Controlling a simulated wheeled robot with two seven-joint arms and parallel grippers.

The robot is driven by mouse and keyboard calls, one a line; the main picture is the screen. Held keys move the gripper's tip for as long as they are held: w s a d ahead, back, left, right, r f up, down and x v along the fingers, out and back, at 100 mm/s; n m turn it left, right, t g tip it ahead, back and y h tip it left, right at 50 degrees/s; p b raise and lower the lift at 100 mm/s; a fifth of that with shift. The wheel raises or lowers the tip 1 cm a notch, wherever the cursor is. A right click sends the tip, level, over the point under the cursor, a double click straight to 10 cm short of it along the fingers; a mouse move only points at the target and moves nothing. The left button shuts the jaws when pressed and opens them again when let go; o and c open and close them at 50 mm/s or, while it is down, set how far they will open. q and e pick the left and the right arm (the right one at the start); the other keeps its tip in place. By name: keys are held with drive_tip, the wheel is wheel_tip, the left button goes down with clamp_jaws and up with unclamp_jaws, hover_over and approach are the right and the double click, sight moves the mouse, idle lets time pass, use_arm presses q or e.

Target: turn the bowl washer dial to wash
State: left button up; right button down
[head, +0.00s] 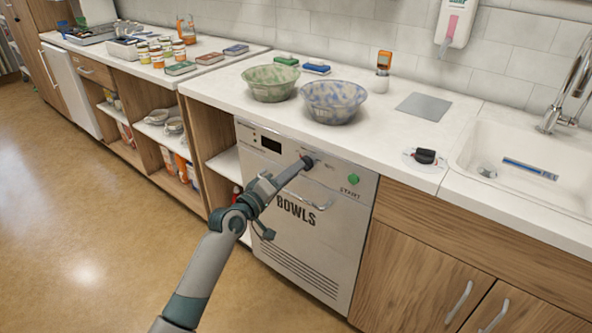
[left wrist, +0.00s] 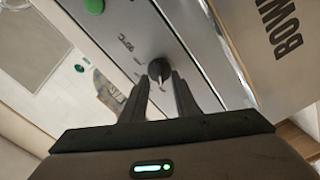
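The bowl washer (head: 300,240) is a white front-loading unit marked BOWLS under the counter. Its dark round dial (head: 308,161) is on the upper control panel, and it also shows in the left wrist view (left wrist: 159,69) with a light pointer on it. My left gripper (head: 298,167) is at the dial. In the left wrist view its two fingers (left wrist: 159,82) are apart, with the dial between or just beyond their tips; I cannot tell whether they touch it. My right gripper is not in view.
A green START button (head: 353,180) is right of the dial, and a curved door handle (head: 305,200) is just below it. A green bowl (head: 270,83) and a blue bowl (head: 334,101) stand on the counter above. A sink (head: 520,165) is at the right. The floor at left is clear.

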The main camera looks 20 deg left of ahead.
use_arm(q)
drive_tip(key=shift+x, duration=0.9)
clamp_jaws()
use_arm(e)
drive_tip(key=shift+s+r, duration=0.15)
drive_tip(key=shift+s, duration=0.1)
